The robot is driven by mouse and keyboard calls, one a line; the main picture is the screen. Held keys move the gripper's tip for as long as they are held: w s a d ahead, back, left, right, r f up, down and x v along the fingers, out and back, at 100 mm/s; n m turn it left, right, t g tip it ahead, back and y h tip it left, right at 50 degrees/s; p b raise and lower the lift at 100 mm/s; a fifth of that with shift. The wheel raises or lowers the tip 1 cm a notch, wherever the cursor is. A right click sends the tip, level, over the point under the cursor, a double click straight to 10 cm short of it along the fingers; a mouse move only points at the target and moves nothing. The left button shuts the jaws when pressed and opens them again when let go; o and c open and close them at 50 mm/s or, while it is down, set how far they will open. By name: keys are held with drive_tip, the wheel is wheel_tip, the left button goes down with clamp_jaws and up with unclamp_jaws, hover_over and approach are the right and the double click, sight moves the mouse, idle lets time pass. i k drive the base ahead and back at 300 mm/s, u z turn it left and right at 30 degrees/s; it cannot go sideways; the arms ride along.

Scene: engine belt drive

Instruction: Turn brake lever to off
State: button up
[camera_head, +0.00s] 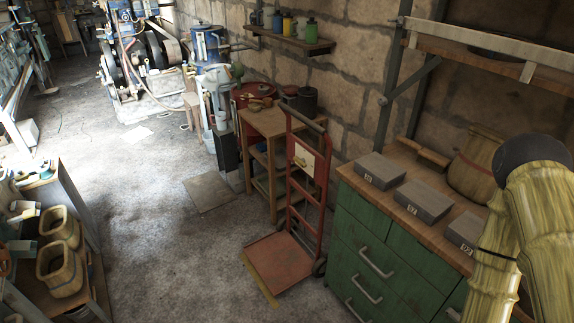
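A blue engine (124,14) with dark wheels (153,50) stands far off at the top left of the head view. A blue machine (207,43) on a grey stand is nearer, by the stone wall. I cannot pick out the brake lever or its position at this distance. Part of my arm (540,225) shows at the right edge, in front of the green cabinet. My gripper does not show in the picture.
A red hand truck (274,264) stands on the floor beside a wooden table (269,121). A green drawer cabinet (372,259) with grey boxes (424,200) is at right. Baskets (60,267) sit on a low shelf at left. Open floor (140,205) runs between towards the engine.

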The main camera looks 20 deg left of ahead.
sight(300, 161)
drive_tip(key=u, duration=1.85)
drive_tip(key=i, duration=2.45)
drive_tip(key=z, duration=1.95)
